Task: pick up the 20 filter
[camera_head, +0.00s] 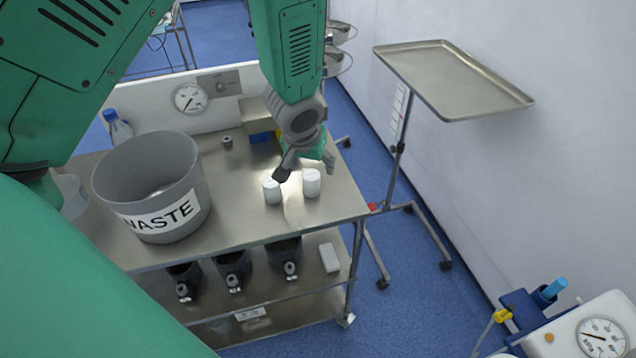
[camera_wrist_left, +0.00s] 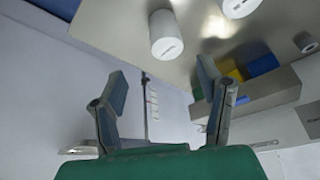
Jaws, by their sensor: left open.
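Two small white cylinders stand upright on the steel table top: a left one (camera_head: 272,191) and a right one (camera_head: 312,183). Their labels are too small to read, so I cannot tell which is the 20 filter. The wrist view shows one whole white cylinder (camera_wrist_left: 166,34) with a small dark marking, and part of another (camera_wrist_left: 240,6) cut by the top edge. My left gripper (camera_head: 306,170) is open and empty, just behind and above the cylinders, apart from them. In the wrist view its fingers (camera_wrist_left: 162,82) are spread with nothing between them. My right gripper is not in view.
A grey waste bin (camera_head: 150,222) stands on the table to the left. Blue and yellow blocks (camera_head: 264,137) and a small grey piece (camera_head: 227,141) are behind. A tray on a stand (camera_head: 455,80) is at right. The table top in front of the cylinders is clear.

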